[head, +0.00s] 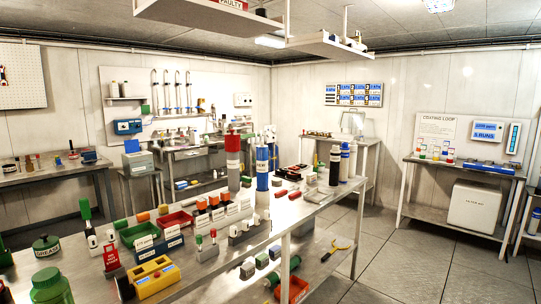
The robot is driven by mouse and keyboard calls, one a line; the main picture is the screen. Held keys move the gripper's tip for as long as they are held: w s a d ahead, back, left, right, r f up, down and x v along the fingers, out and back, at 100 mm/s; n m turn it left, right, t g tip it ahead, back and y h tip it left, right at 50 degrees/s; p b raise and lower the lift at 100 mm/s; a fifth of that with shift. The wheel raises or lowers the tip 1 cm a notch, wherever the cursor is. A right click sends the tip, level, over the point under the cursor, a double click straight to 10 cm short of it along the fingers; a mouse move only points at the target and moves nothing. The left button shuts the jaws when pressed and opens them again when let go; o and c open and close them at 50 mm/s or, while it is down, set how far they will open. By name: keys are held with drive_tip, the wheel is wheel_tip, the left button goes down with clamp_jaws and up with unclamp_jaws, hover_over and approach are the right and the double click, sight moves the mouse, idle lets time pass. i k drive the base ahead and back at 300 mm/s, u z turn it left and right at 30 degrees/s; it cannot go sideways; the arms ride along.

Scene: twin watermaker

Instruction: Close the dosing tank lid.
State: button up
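I cannot tell for certain which thing is the dosing tank. A grey box (138,163) with a blue piece (131,146) at its top stands on a small stand by the left back wall; whether the blue piece is a lid is too small to tell. A pale framed panel (352,123) stands upright on the far table in the back right corner; it may be a raised lid. My gripper is not in view.
A long metal bench (215,262) crowded with bottles, bins and blocks fills the foreground. Shelves (327,46) hang from the ceiling. A right bench (465,170) holds small coloured jars. Grey tiled floor (400,260) is clear between the long bench and right bench.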

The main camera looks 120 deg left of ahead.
sight(131, 147)
drive_tip(key=u, duration=4.7)
drive_tip(key=k, duration=0.5)
drive_tip(key=z, duration=1.85)
drive_tip(key=i, duration=4.45)
